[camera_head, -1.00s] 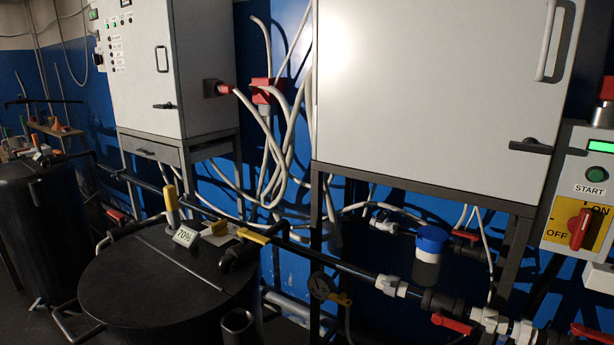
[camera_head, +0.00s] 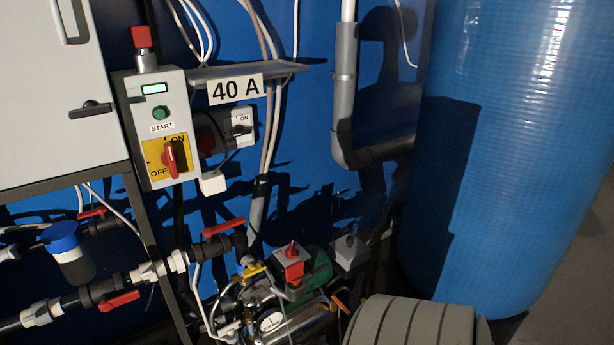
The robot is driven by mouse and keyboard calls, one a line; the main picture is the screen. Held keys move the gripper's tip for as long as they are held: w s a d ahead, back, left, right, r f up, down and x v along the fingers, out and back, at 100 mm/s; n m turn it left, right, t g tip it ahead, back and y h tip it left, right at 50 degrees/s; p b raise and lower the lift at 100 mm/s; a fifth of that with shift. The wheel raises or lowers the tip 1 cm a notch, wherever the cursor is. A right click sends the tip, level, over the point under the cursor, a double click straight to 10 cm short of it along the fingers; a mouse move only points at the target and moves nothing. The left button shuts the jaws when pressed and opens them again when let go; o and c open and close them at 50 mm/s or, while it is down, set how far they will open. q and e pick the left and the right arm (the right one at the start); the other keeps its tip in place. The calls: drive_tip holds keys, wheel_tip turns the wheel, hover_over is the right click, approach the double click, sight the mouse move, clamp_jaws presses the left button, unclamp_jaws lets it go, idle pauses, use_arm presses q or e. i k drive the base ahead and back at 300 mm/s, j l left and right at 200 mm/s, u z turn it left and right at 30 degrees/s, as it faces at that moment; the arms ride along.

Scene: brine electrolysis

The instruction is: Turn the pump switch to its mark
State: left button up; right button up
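A red-knobbed rotary switch (camera_head: 170,159) sits on a yellow plate marked ON and OFF, on the grey START control box (camera_head: 158,108). Its red handle stands nearly upright, close to the ON print. Lower down, a small red-and-grey switch box (camera_head: 292,262) with a red knob on top sits by the green pump motor (camera_head: 318,268). A smaller black-knobbed switch (camera_head: 240,128) marked ON is on the wall right of the control box. I cannot tell which of these is the pump switch. Neither gripper is in view.
A large blue tank (camera_head: 512,140) fills the right side. A grey ribbed rounded object (camera_head: 415,325) is at the bottom. Pipes with red-handled valves (camera_head: 120,300) run at lower left. A "40 A" sign (camera_head: 235,90) hangs under a small shelf. A white cabinet (camera_head: 60,110) is at left.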

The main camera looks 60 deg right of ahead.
sight(292, 252)
drive_tip(key=z, duration=1.9)
